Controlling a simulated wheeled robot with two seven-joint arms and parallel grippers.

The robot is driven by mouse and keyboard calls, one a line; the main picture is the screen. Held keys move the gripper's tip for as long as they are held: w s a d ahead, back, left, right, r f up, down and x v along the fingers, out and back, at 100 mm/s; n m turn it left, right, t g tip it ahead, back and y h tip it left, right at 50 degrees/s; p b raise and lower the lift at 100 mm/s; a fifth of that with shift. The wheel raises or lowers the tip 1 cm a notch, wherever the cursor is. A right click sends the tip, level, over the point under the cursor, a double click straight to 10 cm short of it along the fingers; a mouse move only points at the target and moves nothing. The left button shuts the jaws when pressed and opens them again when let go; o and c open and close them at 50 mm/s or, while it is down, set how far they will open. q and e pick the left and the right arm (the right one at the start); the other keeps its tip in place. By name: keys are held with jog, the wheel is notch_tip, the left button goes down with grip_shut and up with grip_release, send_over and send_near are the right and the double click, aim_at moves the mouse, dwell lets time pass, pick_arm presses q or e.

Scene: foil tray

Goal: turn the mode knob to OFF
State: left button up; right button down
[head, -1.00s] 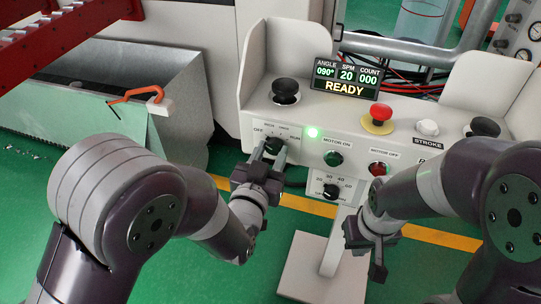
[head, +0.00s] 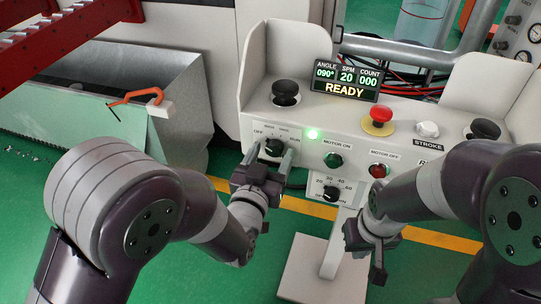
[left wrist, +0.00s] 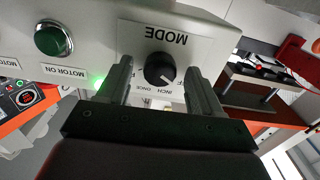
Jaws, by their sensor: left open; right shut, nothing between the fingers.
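The black mode knob (head: 274,147) is on the left part of the pale control panel, with OFF at its left and RUN at its right in the head view. It also shows in the left wrist view (left wrist: 159,69), where the MODE label is upside down. Its white mark points to the lower right there, near INCH; the exact setting is hard to tell. My left gripper (head: 269,160) is open, its fingers (left wrist: 161,88) on either side of the knob with gaps. My right gripper (head: 365,248) is shut and empty, low in front of the panel.
The green MOTOR ON button (head: 333,160) and the red MOTOR OFF button (head: 378,170) lie right of the knob. A speed knob (head: 331,193) is below. A red mushroom button (head: 379,116) and a READY display (head: 346,80) are above.

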pick_arm(q)
jog(key=p+v, duration=0.2)
jog(key=v, duration=1)
jog(key=shift+s, duration=0.35)
jog(key=shift+a, duration=0.1)
jog(key=w+a+f+n+g+y, duration=0.2)
jog(key=w+a+f+g+y, duration=0.25)
jog(key=f+g, duration=0.4)
jog(key=s+a+n+g+y, duration=0.1)
jog(key=s+a+g, duration=0.65)
jog(key=a, duration=0.35)
notch_tip(320, 180, up, 30)
jog(key=d+p, duration=0.1)
jog(key=p, duration=2.9)
jog(key=shift+p, duration=0.35)
